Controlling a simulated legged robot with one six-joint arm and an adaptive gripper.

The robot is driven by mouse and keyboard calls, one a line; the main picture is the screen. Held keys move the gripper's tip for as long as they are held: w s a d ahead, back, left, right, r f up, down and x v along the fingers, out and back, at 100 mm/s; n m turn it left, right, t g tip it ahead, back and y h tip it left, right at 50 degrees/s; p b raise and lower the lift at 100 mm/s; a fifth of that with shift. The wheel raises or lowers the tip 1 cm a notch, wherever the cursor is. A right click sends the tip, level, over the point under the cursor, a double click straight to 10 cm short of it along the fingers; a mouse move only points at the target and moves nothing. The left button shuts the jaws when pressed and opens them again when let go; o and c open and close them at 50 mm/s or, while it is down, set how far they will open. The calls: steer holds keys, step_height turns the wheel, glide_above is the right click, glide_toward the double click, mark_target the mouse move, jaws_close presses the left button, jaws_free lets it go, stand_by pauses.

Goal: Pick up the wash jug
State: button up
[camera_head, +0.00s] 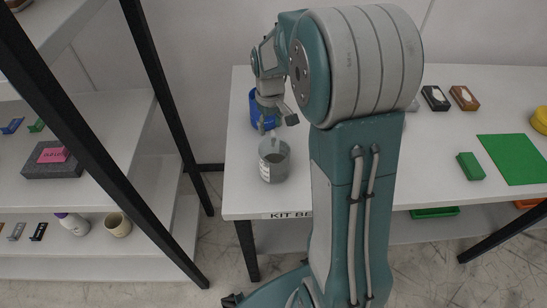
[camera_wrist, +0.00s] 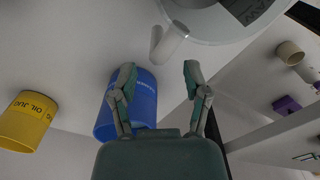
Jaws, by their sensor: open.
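A grey jug (camera_head: 274,165) with a white label stands upright near the table's front left corner. I cannot read the label well enough to tell whether it is the wash jug. In the wrist view the grey jug (camera_wrist: 220,28) is partly cut off at the top, its pale handle (camera_wrist: 168,44) pointing toward my gripper. My gripper (camera_head: 279,120) is above and behind the jug, open and empty. In the wrist view the handle lies just ahead of the gap between the fingertips (camera_wrist: 158,75), apart from them.
A blue container (camera_head: 256,112) stands close behind the grey jug, partly hidden by my gripper; it also shows behind the fingers (camera_wrist: 148,100). A yellow oil jug (camera_wrist: 28,120) is in the wrist view. Shelves (camera_head: 75,185) stand left, across a gap.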

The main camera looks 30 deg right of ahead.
mark_target(274, 154)
steer(key=f, duration=0.5)
steer(key=shift+s+d+f, duration=0.25)
steer(key=shift+s+f, duration=0.1)
steer(key=shift+f, duration=0.05)
jaws_close()
